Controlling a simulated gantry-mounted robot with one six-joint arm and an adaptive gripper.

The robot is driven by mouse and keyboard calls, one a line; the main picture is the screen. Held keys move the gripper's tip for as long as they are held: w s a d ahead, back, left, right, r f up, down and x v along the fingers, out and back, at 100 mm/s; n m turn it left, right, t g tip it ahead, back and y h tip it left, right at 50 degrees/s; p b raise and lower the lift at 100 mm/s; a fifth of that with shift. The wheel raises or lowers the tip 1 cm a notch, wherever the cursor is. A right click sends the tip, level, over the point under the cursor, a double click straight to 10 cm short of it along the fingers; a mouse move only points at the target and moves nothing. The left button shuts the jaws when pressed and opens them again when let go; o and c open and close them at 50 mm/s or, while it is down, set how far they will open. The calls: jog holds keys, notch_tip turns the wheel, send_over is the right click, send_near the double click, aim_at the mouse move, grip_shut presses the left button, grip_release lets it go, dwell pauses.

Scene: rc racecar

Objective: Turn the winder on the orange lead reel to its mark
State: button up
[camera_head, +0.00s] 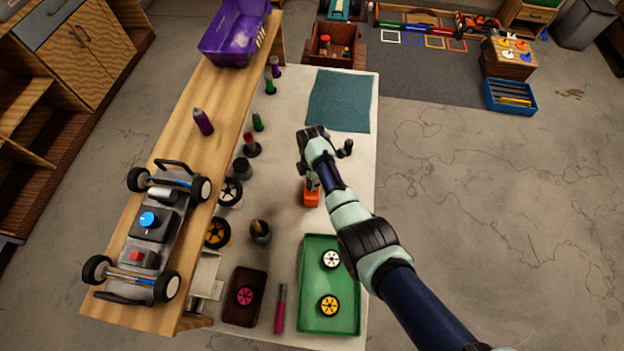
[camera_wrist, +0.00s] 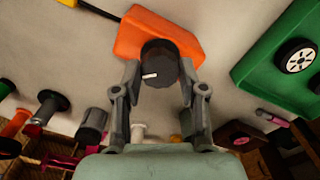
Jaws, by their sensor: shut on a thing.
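The orange lead reel (camera_head: 312,198) sits on the pale work mat, above the green tray. In the wrist view, the orange reel (camera_wrist: 135,38) fills the top middle. Its winder is a round dark knob (camera_wrist: 161,58) with a short white line that points toward the left of the picture. My gripper (camera_wrist: 160,72) is shut on the winder, one finger on each side of it. In the head view my gripper (camera_head: 313,184) is over the reel and hides most of its top. I cannot make out the reel's own mark.
A green tray (camera_head: 310,318) with two wheels lies near the reel. A dark tray (camera_head: 258,322) with a pink wheel, a pink-handled tool (camera_head: 280,308) and several bottles and jars stand to the left. A car chassis (camera_head: 150,235) rests on the wooden shelf. A teal cloth (camera_head: 340,100) lies farther back.

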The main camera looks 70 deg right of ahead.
jog(key=n, duration=0.3)
jog(key=shift+n, duration=0.4)
jog(key=o, duration=1.1)
jog(key=shift+c, duration=0.2)
notch_tip(320, 180, up, 6)
jog(key=p, duration=0.6)
jog(key=shift+r, duration=0.1)
